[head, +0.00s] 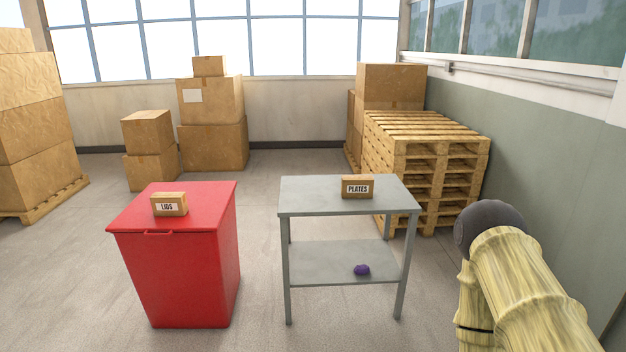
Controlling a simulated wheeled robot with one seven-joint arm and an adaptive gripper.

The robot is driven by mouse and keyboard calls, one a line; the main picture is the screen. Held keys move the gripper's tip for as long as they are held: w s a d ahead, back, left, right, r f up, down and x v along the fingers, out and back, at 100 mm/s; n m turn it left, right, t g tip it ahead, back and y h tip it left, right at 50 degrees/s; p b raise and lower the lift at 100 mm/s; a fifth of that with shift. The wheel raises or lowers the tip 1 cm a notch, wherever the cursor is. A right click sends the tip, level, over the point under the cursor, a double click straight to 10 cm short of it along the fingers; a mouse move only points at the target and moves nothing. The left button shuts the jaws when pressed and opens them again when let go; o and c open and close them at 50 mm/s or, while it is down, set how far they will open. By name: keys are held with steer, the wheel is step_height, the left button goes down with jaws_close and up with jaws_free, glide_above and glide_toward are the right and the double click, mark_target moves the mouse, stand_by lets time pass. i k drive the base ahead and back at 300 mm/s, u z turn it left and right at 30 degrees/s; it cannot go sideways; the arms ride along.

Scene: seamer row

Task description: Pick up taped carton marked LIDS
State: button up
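The small brown taped carton marked LIDS (168,205) sits on the flat lid of the red bin (211,197), towards its front middle. Its white label faces me. My arm shows at the lower right of the head view, well to the right of the carton and apart from it. My gripper is not in the frame.
A grey two-level metal table (300,196) stands right of the bin with a floor gap between. A similar carton marked PLATES (357,187) is on top; a purple object (361,269) lies on its shelf. Stacked pallets (425,150) stand behind right. Large cartons (212,145) stand behind.

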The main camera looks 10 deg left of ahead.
mark_target(163, 203)
steer(key=u, duration=0.05)
steer(key=i, duration=1.65)
steer(key=u, duration=1.05)
steer(key=i, duration=1.25)
steer(key=u, duration=0.85)
